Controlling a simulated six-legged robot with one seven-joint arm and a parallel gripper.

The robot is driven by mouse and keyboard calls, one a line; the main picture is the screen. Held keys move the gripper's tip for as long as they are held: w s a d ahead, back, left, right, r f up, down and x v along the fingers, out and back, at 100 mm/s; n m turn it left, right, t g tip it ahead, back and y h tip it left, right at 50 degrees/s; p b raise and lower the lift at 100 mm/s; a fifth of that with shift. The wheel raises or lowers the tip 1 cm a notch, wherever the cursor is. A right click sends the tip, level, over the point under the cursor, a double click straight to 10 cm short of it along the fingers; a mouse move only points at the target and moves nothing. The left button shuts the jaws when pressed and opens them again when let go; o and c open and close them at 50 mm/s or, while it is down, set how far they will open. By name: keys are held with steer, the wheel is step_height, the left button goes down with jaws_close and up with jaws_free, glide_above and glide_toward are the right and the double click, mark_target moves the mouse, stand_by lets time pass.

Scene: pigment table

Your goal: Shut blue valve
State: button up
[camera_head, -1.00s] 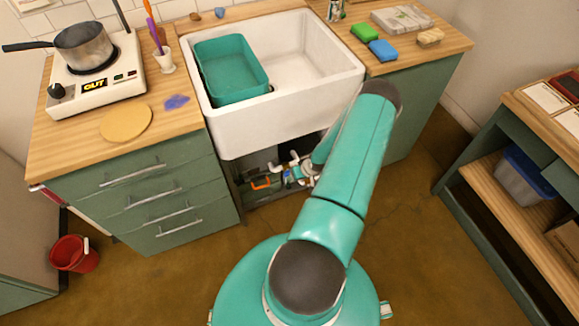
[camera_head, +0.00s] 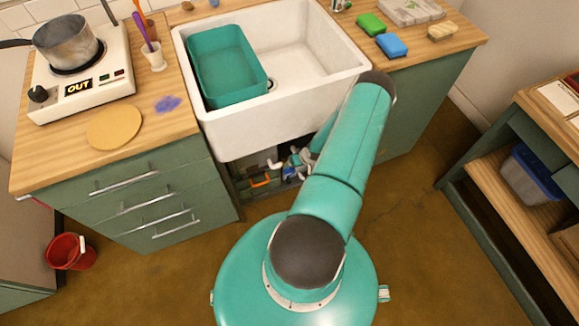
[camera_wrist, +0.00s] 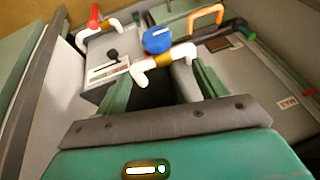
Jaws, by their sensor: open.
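The blue valve (camera_wrist: 157,40) is a round blue knob with a small white mark, on a white pipe with a brass-coloured fitting. In the wrist view it is just beyond and slightly above the fingertips of my gripper (camera_wrist: 163,76). My gripper's two green fingers are apart, with no object held between them. The white pipe (camera_wrist: 150,68) shows across the gap between the fingertips; I cannot tell whether they touch it.
A red-handled valve (camera_wrist: 94,17) is left of the blue one, and an orange handle (camera_wrist: 206,16) is to the right. A grey box (camera_wrist: 100,65) with a black knob stands close by. The white sink (camera_head: 240,136) overhangs this space, with drawers (camera_head: 140,200) to the left.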

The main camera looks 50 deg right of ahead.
mark_target(289, 169)
steer(key=x, duration=1.1)
steer(key=shift+s, duration=0.1)
steer(key=c, duration=0.9)
steer(key=shift+c, duration=0.2)
steer(key=shift+s+d+m+t+y, duration=0.1)
steer(key=shift+m+t+y, duration=0.2)
steer(key=shift+t+y, duration=0.4)
steer(key=shift+d+t+y, duration=0.15)
steer(key=shift+t+y, duration=0.15)
steer(key=shift+y, duration=0.6)
steer(key=shift+f+m+t+y, duration=0.1)
steer(key=shift+m+t+y, duration=0.2)
steer(key=shift+t+y, duration=0.25)
steer(key=shift+s+y, duration=0.1)
steer(key=shift+y, duration=0.15)
steer(key=o, duration=0.9)
